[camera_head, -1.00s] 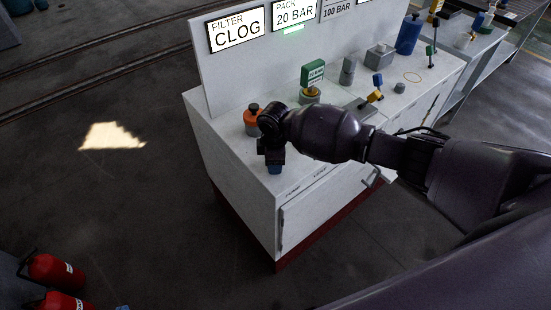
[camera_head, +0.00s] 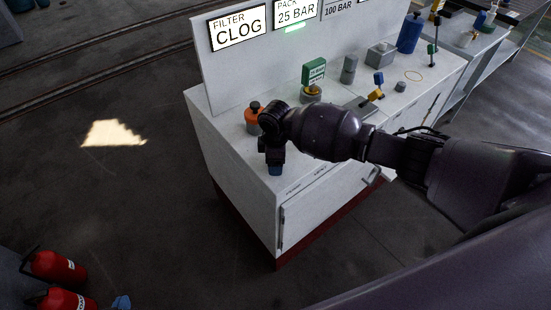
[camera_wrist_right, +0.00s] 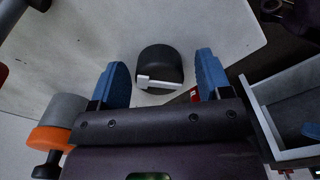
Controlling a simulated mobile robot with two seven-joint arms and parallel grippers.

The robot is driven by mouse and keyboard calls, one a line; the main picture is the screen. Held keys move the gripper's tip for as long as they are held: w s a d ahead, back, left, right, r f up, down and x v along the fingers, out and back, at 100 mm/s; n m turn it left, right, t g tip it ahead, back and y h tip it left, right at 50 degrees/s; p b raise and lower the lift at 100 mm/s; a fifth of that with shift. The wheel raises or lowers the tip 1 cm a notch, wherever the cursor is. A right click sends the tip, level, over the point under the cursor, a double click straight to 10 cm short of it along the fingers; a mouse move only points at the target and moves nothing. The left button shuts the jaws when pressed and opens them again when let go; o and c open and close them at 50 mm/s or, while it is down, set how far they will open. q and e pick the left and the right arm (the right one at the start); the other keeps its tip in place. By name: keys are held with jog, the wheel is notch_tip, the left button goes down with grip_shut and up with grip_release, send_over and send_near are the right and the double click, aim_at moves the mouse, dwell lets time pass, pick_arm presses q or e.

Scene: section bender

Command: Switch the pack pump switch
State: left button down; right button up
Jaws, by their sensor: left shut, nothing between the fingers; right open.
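A round black knob with a white pointer bar (camera_wrist_right: 158,68), seemingly the pack pump switch, sits on the pale bench top in the right wrist view. The blue fingers of my right gripper (camera_wrist_right: 162,82) are open on either side of it; contact cannot be told. In the head view my right gripper (camera_head: 275,168) points down at the bench's near left corner and hides the knob. My left gripper (camera_head: 121,302) shows only as a blue tip at the bottom left, away from the bench. The pack display (camera_head: 297,13) reads 25 BAR, with a green light below.
An orange and grey valve with a black top (camera_head: 253,117) stands close beside my right gripper. A green tagged fitting (camera_head: 314,73) and several grey fittings stand farther back. The filter display (camera_head: 238,30) reads CLOG. Red extinguishers (camera_head: 57,268) stand at lower left.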

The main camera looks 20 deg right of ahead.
jog(key=shift+r, duration=0.1)
jog(key=shift+r, duration=0.3)
notch_tip(320, 180, up, 9)
jog(key=shift+r+p, duration=0.1)
jog(key=shift+p, duration=0.7)
jog(key=shift+r, duration=0.4)
